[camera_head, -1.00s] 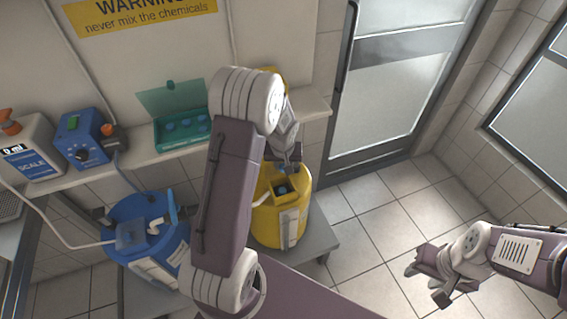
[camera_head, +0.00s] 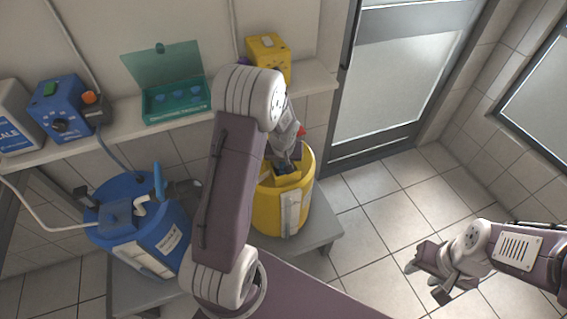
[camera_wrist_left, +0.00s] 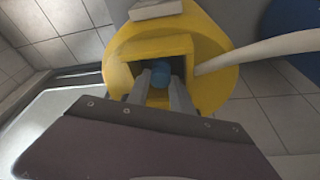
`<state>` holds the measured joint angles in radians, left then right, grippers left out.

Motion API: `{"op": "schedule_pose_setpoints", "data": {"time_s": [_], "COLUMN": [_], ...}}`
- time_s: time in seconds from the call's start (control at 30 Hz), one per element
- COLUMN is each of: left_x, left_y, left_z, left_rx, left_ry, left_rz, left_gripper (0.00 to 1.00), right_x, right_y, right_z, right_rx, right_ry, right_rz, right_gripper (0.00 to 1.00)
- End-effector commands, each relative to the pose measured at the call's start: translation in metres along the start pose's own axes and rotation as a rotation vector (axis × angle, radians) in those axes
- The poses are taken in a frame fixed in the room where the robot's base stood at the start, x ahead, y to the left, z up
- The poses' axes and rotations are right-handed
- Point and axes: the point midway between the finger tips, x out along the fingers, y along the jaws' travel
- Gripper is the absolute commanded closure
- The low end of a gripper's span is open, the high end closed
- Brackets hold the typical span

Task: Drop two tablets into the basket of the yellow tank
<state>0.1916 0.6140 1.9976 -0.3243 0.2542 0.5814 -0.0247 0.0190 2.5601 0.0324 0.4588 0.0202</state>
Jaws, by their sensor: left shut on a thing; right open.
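The yellow tank (camera_head: 270,208) stands on a low grey stand, partly hidden behind my left arm. My left gripper (camera_head: 284,168) points down at the square opening in its top. In the left wrist view, my left gripper (camera_wrist_left: 167,88) is shut on a blue tablet (camera_wrist_left: 160,70), over or in the yellow-walled basket opening (camera_wrist_left: 122,80). I cannot tell how deep the tablet is. A teal tablet box (camera_head: 178,108) with its lid raised lies on the shelf, with several blue tablets in it. My right gripper (camera_head: 428,278) is open and empty at the right, over the floor.
A blue tank (camera_head: 150,232) with hoses stands left of the yellow tank. The shelf (camera_head: 120,132) carries a blue pump (camera_head: 58,108), a scale (camera_head: 12,125) and a yellow device (camera_head: 268,52). Floor at the right is clear.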

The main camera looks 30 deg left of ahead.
Motion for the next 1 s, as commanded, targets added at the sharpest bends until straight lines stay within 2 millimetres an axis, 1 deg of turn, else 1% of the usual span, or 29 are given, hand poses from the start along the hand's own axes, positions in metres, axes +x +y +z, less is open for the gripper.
{"op": "schedule_pose_setpoints", "data": {"time_s": [0.03, 0.43, 1.0], "left_x": [0.0049, 0.0041, 0.0102], "left_y": [0.0000, 0.0000, -0.0001], "left_z": [0.0014, 0.0012, 0.0031], "left_rx": [0.000, 0.000, 0.000], "left_ry": [0.000, 0.000, 0.000], "left_rz": [0.000, 0.000, 0.000], "left_gripper": [1.00, 1.00, 1.00], "right_x": [0.0051, 0.0042, 0.0112], "right_y": [0.0001, 0.0001, 0.0002], "right_z": [0.0005, 0.0004, 0.0011], "right_rx": [0.000, 0.000, 0.000], "right_ry": [0.000, 0.000, 0.000], "right_rz": [0.000, 0.000, 0.000], "right_gripper": [0.57, 0.57, 0.57]}}
